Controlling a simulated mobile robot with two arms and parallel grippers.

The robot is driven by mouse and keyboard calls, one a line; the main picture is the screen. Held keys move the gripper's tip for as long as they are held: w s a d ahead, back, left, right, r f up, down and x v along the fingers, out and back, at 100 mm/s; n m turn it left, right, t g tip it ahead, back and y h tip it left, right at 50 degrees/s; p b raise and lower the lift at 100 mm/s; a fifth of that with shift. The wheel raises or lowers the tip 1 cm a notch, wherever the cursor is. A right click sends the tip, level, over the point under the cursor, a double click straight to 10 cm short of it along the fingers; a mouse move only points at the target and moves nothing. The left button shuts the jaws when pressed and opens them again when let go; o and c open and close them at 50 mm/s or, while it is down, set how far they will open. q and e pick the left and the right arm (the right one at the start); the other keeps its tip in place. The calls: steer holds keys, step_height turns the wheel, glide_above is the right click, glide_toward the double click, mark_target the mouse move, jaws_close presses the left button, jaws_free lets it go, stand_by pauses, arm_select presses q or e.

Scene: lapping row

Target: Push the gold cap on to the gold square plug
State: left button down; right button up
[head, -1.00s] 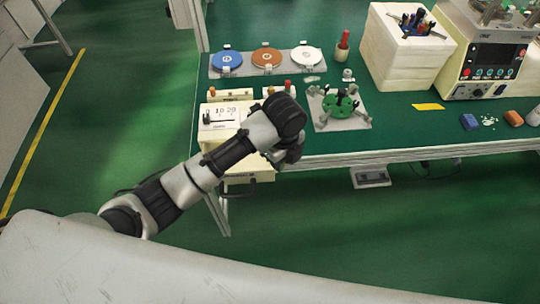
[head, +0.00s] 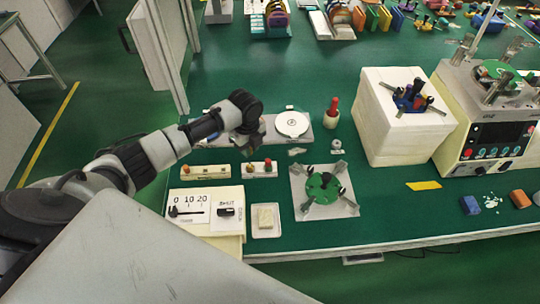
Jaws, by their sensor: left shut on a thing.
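My left gripper (head: 241,142) is at the end of the arm from the left, above the back left of the green table, near the disc tray. My own wrist mostly hides its fingers. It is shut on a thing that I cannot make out. Two cream strips with small knobs lie just in front of it. The left strip (head: 223,173) has a small gold-coloured knob (head: 207,171). The right strip (head: 257,171) has a brownish knob and a red one. I cannot tell which pieces are the gold cap and the gold square plug. My right gripper is out of view.
A tray with a white disc (head: 292,124) lies behind. A green round fixture (head: 322,187) stands to the right, beyond it a white box (head: 397,130) and a machine (head: 490,130). A cream block in a dish (head: 265,219) and a labelled box (head: 204,203) stand in front.

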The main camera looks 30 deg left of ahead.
arm_select(q)
steer(key=shift+w+a+r, duration=0.15)
steer(key=shift+w+a, duration=0.2)
steer(key=shift+w, duration=0.05)
steer(key=shift+s+r, duration=0.15)
steer(key=shift+s, duration=0.15)
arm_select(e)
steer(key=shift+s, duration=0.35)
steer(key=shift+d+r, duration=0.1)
